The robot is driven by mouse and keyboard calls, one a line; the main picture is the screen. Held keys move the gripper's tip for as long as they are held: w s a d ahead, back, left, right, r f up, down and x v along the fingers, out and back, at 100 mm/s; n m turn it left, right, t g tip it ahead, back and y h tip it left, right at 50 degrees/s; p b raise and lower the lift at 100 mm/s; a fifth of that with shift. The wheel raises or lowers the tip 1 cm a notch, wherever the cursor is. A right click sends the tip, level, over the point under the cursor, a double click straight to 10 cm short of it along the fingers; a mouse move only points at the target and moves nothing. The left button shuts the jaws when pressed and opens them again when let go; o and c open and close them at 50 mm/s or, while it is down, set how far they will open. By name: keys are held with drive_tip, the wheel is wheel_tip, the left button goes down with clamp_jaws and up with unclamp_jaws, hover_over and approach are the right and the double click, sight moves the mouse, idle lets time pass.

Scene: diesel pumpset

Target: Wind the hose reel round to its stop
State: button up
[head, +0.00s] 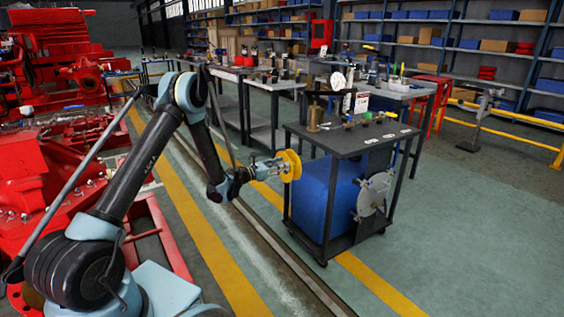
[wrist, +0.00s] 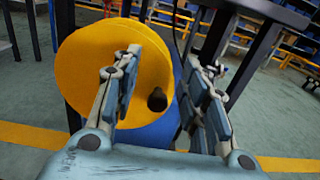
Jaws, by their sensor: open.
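The hose reel, a yellow disc (head: 290,166), is on the left side of a dark cart with a blue body. In the wrist view the yellow reel (wrist: 90,78) fills the left and middle, with a dark round crank knob (wrist: 157,99) on its face. My gripper (head: 272,167) reaches the reel from the left. In the wrist view my gripper (wrist: 165,62) is open, with the knob appearing between its fingers, nearer the left one. I cannot tell whether either finger touches the knob. The left finger hides part of the reel.
The cart's top (head: 350,137) carries a brass-coloured fitting and small parts. A grey disc (head: 374,195) is on its right side. Red machinery (head: 50,180) stands at the left. Workbenches (head: 275,84) stand behind.

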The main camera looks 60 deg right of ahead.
wheel_tip(320, 180, up, 10)
idle(0.7)
drive_tip(key=shift+c, duration=0.5)
drive_tip(key=shift+a+f, duration=0.1)
drive_tip(key=shift+f, duration=0.05)
drive_tip(key=c, duration=0.5)
drive_tip(key=w+a+f+t+y, duration=0.1)
drive_tip(key=a+f, duration=0.2)
drive_tip(key=f, duration=0.2)
drive_tip(key=w+a+f+y, duration=0.2)
drive_tip(key=a+f, duration=0.1)
drive_tip(key=f, duration=0.2)
drive_tip(key=w+a+f+t+y, duration=0.1)
drive_tip(key=a+f+y, duration=0.1)
drive_tip(key=f, duration=0.3)
drive_tip(key=shift+w+a+f+t, duration=0.3)
drive_tip(key=shift+a+f, duration=0.1)
drive_tip(key=shift+a, duration=0.15)
clamp_jaws()
drive_tip(key=x, duration=1)
drive_tip(key=shift+s+d+r, duration=0.1)
drive_tip(key=shift+d+r, duration=0.1)
drive_tip(key=shift+r, duration=1.8)
